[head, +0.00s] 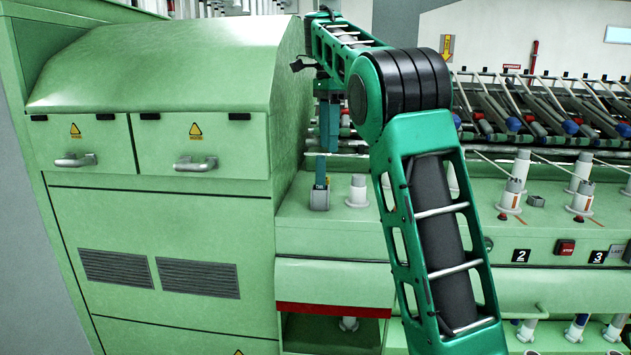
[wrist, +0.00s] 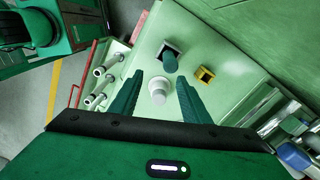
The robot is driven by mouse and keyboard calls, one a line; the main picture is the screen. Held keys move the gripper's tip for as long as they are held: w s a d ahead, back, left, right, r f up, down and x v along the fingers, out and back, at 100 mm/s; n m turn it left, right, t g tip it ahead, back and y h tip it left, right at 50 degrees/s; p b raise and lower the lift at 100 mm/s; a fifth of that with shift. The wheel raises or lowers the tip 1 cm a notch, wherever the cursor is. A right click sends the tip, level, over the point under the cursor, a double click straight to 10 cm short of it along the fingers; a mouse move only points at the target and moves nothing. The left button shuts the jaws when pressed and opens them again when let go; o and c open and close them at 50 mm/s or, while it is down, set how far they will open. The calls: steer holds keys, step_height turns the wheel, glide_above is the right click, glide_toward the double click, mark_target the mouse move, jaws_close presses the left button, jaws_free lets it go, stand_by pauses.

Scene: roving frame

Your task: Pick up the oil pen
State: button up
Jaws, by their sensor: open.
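The oil pen (head: 321,172) looks like a teal stick standing upright in a small grey square holder (head: 320,200) on the green machine ledge. In the wrist view the pen (wrist: 170,63) leans out of the holder (wrist: 163,46), just beyond my fingertips.
A white spindle (head: 357,190) stands right of the holder; in the wrist view this spindle (wrist: 158,92) shows between my fingers. A small yellow square piece (wrist: 204,74) sits nearby. A tall green cabinet (head: 160,130) is close on the left. Numbered spindle stations (head: 510,195) line the right.

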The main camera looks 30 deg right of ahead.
mark_target(319, 173)
steer(key=shift+w+a+r+m, duration=0.2)
steer(key=shift+w+a+m, duration=0.2)
steer(key=shift+w+a, duration=0.4)
steer(key=shift+w+f, duration=0.15)
steer(key=shift+w, duration=0.05)
step_height(319, 173, down, 5)
steer(key=shift+f, duration=0.1)
steer(key=shift+w+d+f, duration=0.1)
steer(key=shift+w+f, duration=0.05)
steer(key=shift+f, duration=2.4)
jaws_close()
